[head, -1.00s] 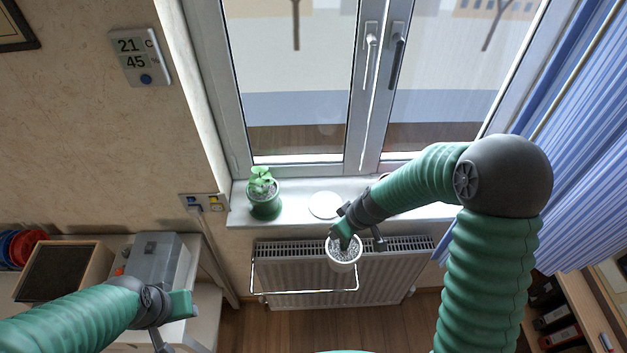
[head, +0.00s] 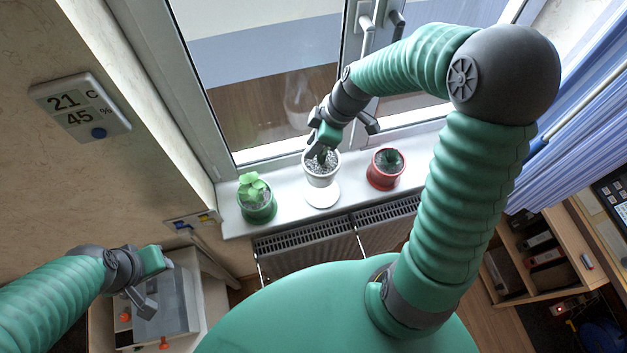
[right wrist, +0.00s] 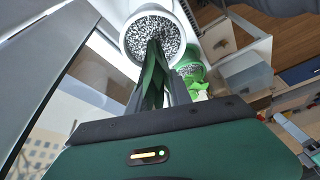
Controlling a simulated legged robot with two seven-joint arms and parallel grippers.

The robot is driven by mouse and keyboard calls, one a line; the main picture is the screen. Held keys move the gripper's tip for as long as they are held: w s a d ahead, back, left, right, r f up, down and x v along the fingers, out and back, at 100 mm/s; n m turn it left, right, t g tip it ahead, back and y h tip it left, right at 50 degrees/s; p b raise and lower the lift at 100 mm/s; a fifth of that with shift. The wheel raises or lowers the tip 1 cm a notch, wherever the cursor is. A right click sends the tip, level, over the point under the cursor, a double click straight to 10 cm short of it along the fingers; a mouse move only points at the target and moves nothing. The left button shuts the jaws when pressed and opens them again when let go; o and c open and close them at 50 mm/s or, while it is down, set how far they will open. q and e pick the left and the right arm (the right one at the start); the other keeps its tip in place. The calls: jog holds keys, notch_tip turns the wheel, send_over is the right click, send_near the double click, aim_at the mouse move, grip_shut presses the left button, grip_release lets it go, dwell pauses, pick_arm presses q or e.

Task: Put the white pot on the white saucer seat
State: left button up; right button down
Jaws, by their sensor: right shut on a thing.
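The white pot (head: 322,175) has speckled gravel and a dark green plant. My right gripper (head: 322,148) is shut on it, reaching down from above. The white saucer seat (head: 322,196) lies on the windowsill. In the head view the pot's lower part overlaps the saucer's far side, and most of the saucer shows on my side of it. I cannot tell whether the pot touches the saucer or hangs above it. In the right wrist view the pot (right wrist: 128,36) is at the top, with long green leaves between the fingers. My left gripper (head: 160,288) is open and empty at lower left.
On the windowsill (head: 228,205), a green pot (head: 260,212) stands left of the saucer and a red pot (head: 383,178) stands to its right. The window (head: 285,115) is close behind. A radiator (head: 310,247) is below the sill. A grey box (head: 165,310) is under my left gripper.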

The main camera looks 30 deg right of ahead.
aim_at(315, 164)
jog(key=shift+f, duration=0.3)
jog(key=f, duration=0.2)
jog(key=f+p, duration=0.1)
jog(key=f, duration=0.2)
jog(key=f+p, duration=0.1)
jog(key=f, duration=0.2)
jog(key=shift+s+d+f, duration=0.2)
jog(key=shift+s+f, duration=0.05)
jog(key=shift+w+f, duration=0.1)
jog(key=shift+f, duration=0.25)
jog(key=shift+a, duration=0.1)
jog(key=c, duration=1.3)
grip_release()
jog(key=shift+o, duration=0.7)
